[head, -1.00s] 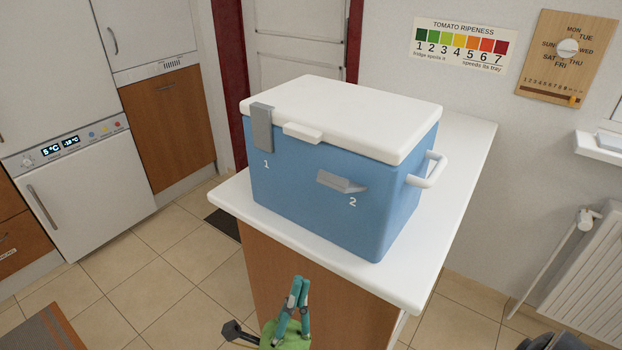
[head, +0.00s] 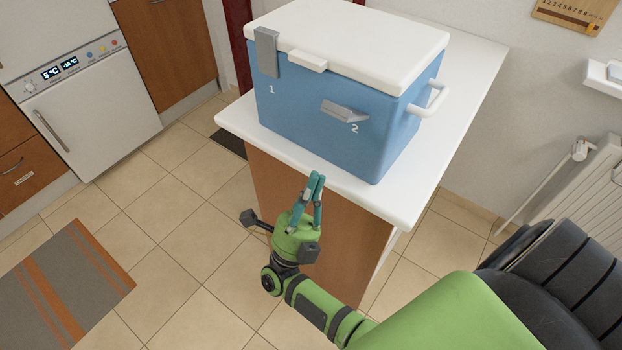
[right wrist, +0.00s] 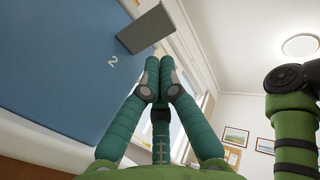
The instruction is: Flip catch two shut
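A blue cooler box (head: 310,100) with a white lid (head: 365,42) sits on a white-topped counter; the lid is down. Catch one (head: 266,52) is a grey plate lying upright against the front, up over the lid's edge. Catch two (head: 345,111) is a grey flap sticking outward from the front, low beside the "2"; it also shows in the right wrist view (right wrist: 146,29). My right gripper (head: 317,177) is in front of the counter edge, below catch two and apart from it. Its fingertips are together and empty (right wrist: 159,64). My left gripper is not in view.
The white counter top (head: 455,110) juts out in front of and beside the cooler. A white handle (head: 433,100) sticks out on the cooler's right side. A radiator (head: 575,200) stands at the right wall. Tiled floor and a striped rug (head: 65,285) lie left.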

